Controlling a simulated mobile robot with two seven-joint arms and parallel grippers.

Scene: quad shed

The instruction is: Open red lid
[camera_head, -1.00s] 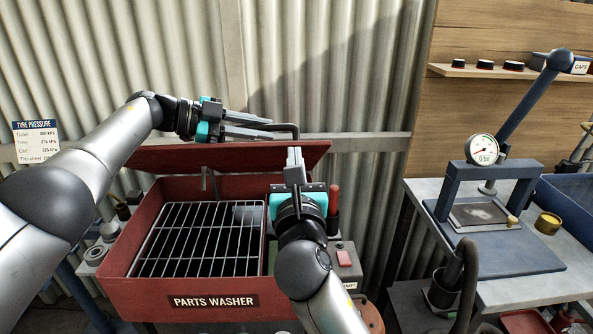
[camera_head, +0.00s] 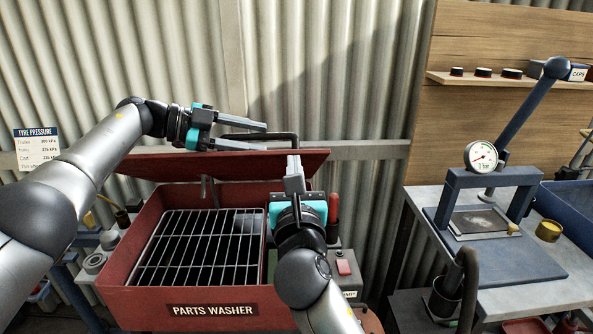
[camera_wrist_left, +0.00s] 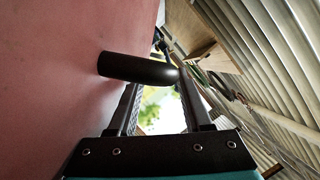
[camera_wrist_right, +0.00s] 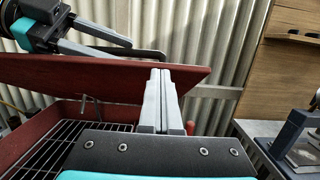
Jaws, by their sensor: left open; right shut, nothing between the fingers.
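The red lid (camera_head: 235,163) of the parts washer stands raised over the red basin (camera_head: 180,300), its surface seen nearly edge-on in the head view. It also fills the left side of the left wrist view (camera_wrist_left: 50,90). A dark bar handle (camera_head: 284,136) sticks out from the lid; in the left wrist view the handle (camera_wrist_left: 140,68) crosses near the fingertips. My left gripper (camera_head: 266,137) is open at the handle; I cannot tell if it touches. My right gripper (camera_head: 293,160) is shut and empty in front of the lid's right part.
A wire rack (camera_head: 195,245) lies in the basin. A control box with a red button (camera_head: 343,267) stands at its right. A blue press with a gauge (camera_head: 481,156) is on the right bench. A corrugated wall (camera_head: 330,80) is close behind the lid.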

